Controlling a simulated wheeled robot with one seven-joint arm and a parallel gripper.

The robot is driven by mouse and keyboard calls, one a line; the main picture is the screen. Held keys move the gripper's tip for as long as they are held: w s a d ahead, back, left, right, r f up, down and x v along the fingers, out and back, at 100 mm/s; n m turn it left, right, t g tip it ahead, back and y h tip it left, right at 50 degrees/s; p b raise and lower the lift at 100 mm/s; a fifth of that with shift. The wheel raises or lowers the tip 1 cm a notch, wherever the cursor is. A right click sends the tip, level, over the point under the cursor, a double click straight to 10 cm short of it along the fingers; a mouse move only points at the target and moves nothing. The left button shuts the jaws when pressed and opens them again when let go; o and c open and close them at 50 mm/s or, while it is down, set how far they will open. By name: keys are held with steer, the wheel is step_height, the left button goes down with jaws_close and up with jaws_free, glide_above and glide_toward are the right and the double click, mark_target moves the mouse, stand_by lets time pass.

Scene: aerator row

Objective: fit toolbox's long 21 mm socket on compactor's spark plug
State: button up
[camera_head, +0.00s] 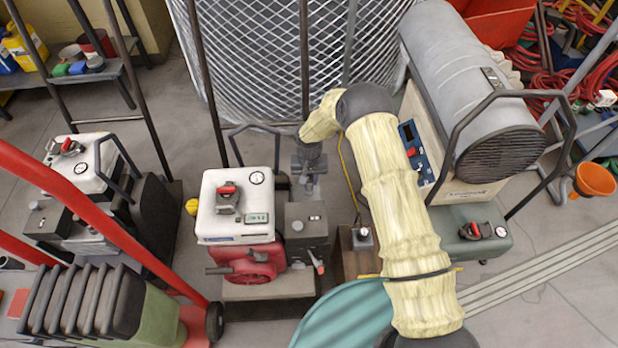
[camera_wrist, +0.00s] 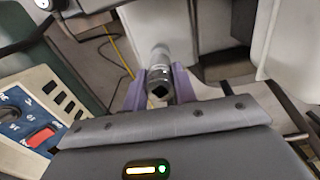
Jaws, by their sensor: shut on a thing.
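In the wrist view my gripper (camera_wrist: 158,88) has its two purple fingers closed on the sides of a grey metal socket (camera_wrist: 159,62). The socket's square-holed end faces the camera, and its far end points away toward the machines. In the head view my gripper (camera_head: 308,180) is small and dark, pointing down just behind a small engine machine (camera_head: 236,205) with a white tank and red engine. The socket cannot be made out there. No spark plug is clearly visible in either view, and I cannot tell for sure which machine is the compactor. The toolbox is not identifiable.
A grey cylindrical heater (camera_head: 470,95) with a blue control panel (camera_head: 412,145) stands right of my gripper. A mesh-wrapped drum (camera_head: 275,60) is behind. A second white-tanked machine (camera_head: 95,165) stands left. A yellow cord (camera_wrist: 122,48) runs beside the held socket.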

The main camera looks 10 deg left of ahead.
steer(key=shift+f, duration=0.4)
steer(key=o, duration=1)
steer(key=shift+o, duration=0.2)
steer(key=shift+r+p, duration=2.15)
steer(key=shift+r, duration=1.4)
